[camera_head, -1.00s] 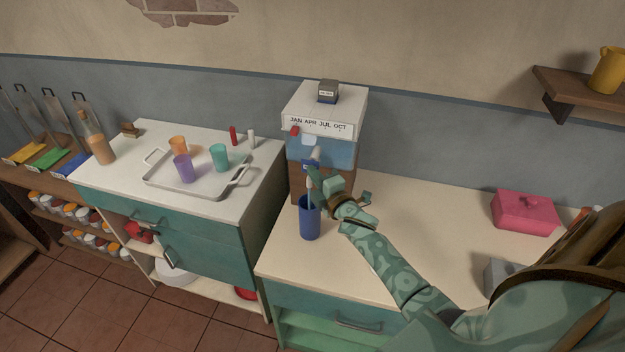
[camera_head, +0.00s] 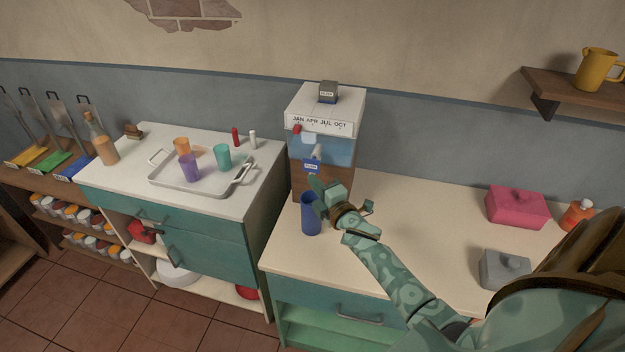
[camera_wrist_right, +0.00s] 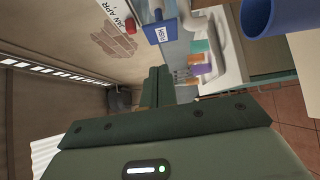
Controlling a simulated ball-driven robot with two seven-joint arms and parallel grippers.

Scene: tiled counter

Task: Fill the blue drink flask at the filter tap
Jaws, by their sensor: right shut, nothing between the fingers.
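The blue drink flask (camera_head: 310,216) stands upright on the counter in front of the water dispenser (camera_head: 322,125). Its open rim is up, and its inside is too dark to read a level. It also shows at the top right of the right wrist view (camera_wrist_right: 262,16). The filter tap's blue push paddle (camera_head: 311,166) is above the flask; its PUSH label (camera_wrist_right: 160,32) shows in the right wrist view. My right gripper (camera_head: 317,182) is shut and empty, just right of and above the flask rim, below the paddle. No water stream shows. My left gripper is out of view.
A metal tray (camera_head: 215,190) with orange, purple and teal cups stands on the left cabinet. A pink box (camera_head: 517,206), a grey box (camera_head: 503,268) and an orange bottle (camera_head: 577,214) are at the right. The counter between the dispenser and these boxes is clear.

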